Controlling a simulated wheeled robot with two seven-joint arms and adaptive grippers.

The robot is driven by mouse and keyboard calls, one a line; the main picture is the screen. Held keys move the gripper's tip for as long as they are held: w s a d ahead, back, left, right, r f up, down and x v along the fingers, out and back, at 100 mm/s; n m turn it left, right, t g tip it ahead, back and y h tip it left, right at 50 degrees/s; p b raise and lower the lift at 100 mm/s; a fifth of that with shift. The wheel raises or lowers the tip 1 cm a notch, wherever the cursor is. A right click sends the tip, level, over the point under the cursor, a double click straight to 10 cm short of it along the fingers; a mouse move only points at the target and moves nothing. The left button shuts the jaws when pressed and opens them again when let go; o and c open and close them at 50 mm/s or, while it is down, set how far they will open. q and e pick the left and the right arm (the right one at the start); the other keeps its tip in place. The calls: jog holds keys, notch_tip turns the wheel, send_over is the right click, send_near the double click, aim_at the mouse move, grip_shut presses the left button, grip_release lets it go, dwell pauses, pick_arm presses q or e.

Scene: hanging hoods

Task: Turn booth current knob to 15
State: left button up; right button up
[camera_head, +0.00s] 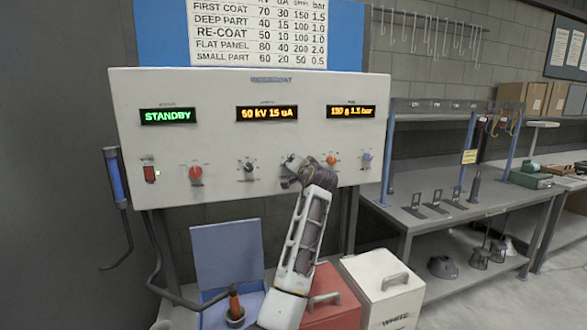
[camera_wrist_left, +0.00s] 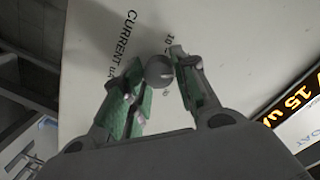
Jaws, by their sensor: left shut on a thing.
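The control panel (camera_head: 215,140) stands ahead, and its middle display (camera_head: 267,113) reads "60 kV 15 uA". My left gripper (camera_head: 287,172) is at the row of knobs below that display and covers the knob there in the head view. In the left wrist view, the round dark grey current knob (camera_wrist_left: 158,72) sits beside the "CURRENT uA" lettering and a "10" scale mark. My left gripper (camera_wrist_left: 158,62) has its fingers on either side of this knob and is shut on it. The knob's pointer setting is hard to read. My right gripper is not in view.
A red box (camera_head: 335,290) and a white box (camera_head: 385,290) stand below. A workbench (camera_head: 425,210) is at right.

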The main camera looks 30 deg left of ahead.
pick_arm(q)
jog(key=shift+f+n+b, duration=0.15)
jog(key=shift+n+b, duration=0.25)
jog(key=shift+n, duration=1.2)
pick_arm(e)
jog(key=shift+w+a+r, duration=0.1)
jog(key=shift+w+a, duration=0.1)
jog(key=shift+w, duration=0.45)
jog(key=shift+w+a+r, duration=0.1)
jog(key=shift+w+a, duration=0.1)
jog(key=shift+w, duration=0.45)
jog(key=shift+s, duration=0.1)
pick_arm(q)
jog(key=o, duration=1)
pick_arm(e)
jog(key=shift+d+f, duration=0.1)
pick_arm(q)
jog(key=shift+v, duration=6.05)
